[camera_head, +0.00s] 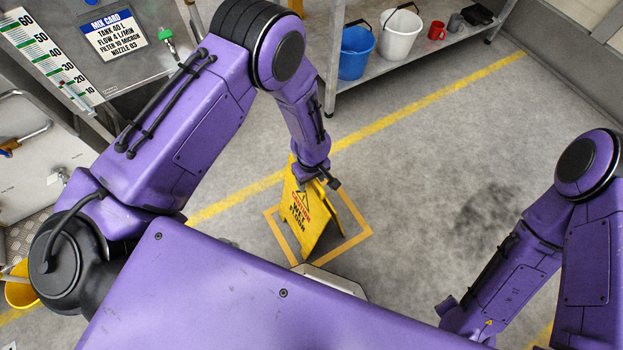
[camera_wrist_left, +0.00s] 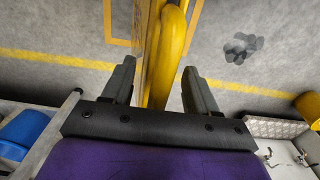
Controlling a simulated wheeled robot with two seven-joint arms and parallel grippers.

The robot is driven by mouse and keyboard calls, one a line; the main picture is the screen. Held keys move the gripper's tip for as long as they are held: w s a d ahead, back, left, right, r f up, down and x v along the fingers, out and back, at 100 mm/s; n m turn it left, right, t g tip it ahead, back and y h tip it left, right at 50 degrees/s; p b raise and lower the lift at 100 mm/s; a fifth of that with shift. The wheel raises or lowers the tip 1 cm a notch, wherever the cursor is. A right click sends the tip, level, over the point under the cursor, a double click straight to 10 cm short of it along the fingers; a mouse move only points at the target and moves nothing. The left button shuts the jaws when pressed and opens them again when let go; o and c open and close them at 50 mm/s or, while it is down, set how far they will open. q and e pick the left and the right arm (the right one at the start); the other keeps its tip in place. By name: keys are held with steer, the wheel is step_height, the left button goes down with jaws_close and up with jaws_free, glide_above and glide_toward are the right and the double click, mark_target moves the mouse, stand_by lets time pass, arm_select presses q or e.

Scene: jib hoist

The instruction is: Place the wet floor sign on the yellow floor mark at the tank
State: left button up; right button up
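The yellow wet floor sign (camera_head: 312,222) stands upright with its two panels spread, on the floor within the yellow square floor mark (camera_head: 350,244). Part of the mark is hidden behind the sign. My left gripper (camera_head: 320,180) is at the top of the sign. In the left wrist view, the fingers of my left gripper (camera_wrist_left: 160,82) are apart, one on each side of the sign's yellow top (camera_wrist_left: 166,55). Small gaps show between the fingers and the sign. My right arm comes in at the right, but its gripper is hidden.
A shelf (camera_head: 385,66) with a blue bucket (camera_head: 356,52), white bucket (camera_head: 399,34) and red mug (camera_head: 437,29) stands at the back. A tank with a mix card (camera_head: 113,34) is at upper left. Floor right of the mark is clear, with a dark stain (camera_head: 485,215).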

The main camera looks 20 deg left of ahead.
arm_select(q)
step_height(320, 180, up, 12)
steer(key=shift+r+p, duration=0.1)
steer(key=shift+p, duration=0.9)
steer(key=s+a+f+m+t, duration=0.2)
steer(key=s+a+f, duration=0.6)
steer(key=s+f, duration=0.3)
steer(key=s+a+r+m+t+y, duration=0.1)
steer(key=s+a+r+y, duration=0.1)
steer(key=s+a, duration=0.5)
steer(key=s+y, duration=0.1)
steer(key=s, duration=0.2)
steer(key=shift+s+r+m, duration=0.25)
steer(key=shift+m, duration=0.05)
